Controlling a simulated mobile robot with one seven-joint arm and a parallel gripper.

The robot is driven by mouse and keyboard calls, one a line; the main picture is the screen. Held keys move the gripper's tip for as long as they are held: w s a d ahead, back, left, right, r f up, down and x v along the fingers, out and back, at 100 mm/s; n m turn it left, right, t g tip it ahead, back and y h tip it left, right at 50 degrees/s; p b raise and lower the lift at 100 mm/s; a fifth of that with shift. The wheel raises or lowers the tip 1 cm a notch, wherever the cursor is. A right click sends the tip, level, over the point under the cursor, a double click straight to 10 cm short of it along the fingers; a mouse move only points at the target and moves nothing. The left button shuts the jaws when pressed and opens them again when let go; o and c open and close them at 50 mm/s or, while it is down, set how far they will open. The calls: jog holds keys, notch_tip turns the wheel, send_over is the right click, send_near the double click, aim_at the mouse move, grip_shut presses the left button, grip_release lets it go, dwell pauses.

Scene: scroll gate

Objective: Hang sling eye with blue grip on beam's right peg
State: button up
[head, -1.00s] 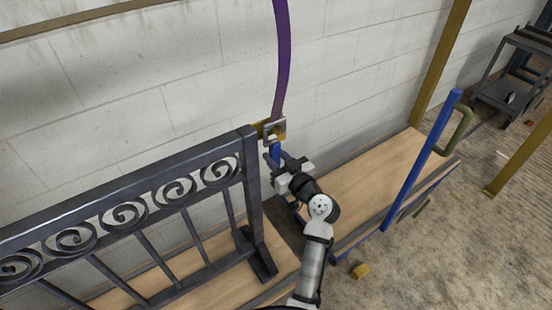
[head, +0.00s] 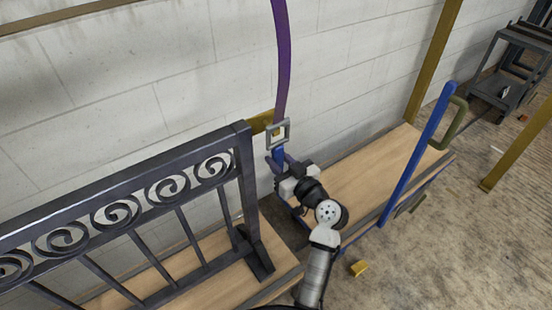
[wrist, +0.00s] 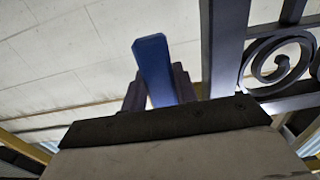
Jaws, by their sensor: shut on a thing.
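A purple sling (head: 281,70) hangs from above the picture in the head view. At its lower end is a grey square eye (head: 287,136) with a blue grip (head: 278,156) below it. My gripper (head: 279,165) is shut on the blue grip, which also stands up between the dark fingers in the wrist view (wrist: 153,62). The ochre beam (head: 261,123) shows just left of the eye, by the gate's top corner. A small ochre spot shows inside the eye; I cannot tell whether it is the right peg or whether the eye is around it.
A dark scrollwork gate (head: 120,213) stands on a wooden platform to the left, its end post (head: 250,195) close to my gripper. A blue bar (head: 418,155) with a green handle (head: 453,125) stands to the right. A pale wall (head: 170,90) is behind.

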jog(key=shift+b+v, duration=0.6)
jog(key=shift+v, duration=1.05)
jog(key=b+v, duration=0.1)
jog(key=v, duration=0.4)
jog(key=shift+b, duration=0.4)
dwell(0.6)
